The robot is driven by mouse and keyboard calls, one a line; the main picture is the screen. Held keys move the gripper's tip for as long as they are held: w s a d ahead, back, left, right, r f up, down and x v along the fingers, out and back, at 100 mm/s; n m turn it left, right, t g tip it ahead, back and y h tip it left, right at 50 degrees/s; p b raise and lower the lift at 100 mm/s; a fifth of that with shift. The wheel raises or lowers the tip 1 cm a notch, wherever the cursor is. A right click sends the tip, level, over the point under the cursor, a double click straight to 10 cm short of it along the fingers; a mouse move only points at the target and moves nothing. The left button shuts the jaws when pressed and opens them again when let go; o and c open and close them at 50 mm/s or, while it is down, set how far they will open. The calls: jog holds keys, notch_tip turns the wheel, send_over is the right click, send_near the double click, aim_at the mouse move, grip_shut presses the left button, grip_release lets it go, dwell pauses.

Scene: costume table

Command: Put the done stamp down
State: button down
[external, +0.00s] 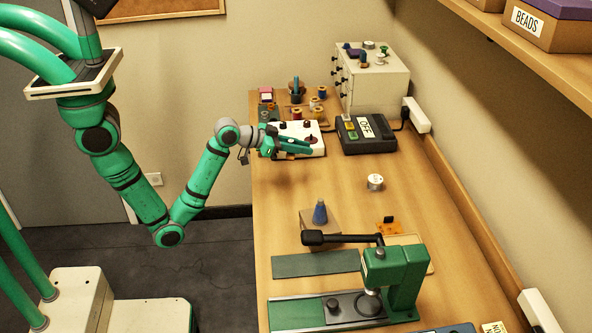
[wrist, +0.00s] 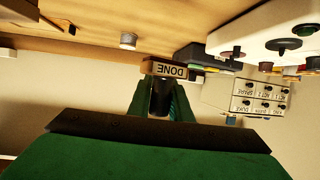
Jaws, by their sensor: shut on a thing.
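The done stamp (wrist: 172,69) shows in the wrist view as a wooden block with the word DONE, upside down in that picture, on a dark handle. My gripper (wrist: 161,95) is shut on the handle, with the block just beyond the fingertips. In the external view my gripper (external: 297,147) reaches in over the table's left side, at the near edge of a white box with knobs (external: 312,132). I cannot make out the stamp clearly there.
A black device with an OFF sign (external: 366,130) stands right of the white box. A drawer cabinet (external: 375,80) and thread spools (external: 315,103) are behind. A small metal tin (external: 375,182) stands nearer, then a green press (external: 395,280).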

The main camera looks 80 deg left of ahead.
jog(key=w+d+r+m+h, duration=0.2)
jog(key=w+d, duration=0.1)
jog(key=d, duration=0.4)
send_over(349, 186)
jog(key=s, duration=0.1)
notch_tip(349, 186, down, 8)
jog(key=shift+f, duration=0.15)
jog(key=shift+w+a+f, duration=0.1)
jog(key=shift+w+f, duration=0.35)
jog(key=shift+f, duration=1.6)
jog(key=shift+f, duration=0.1)
jog(key=c, duration=1.6)
grip_release()
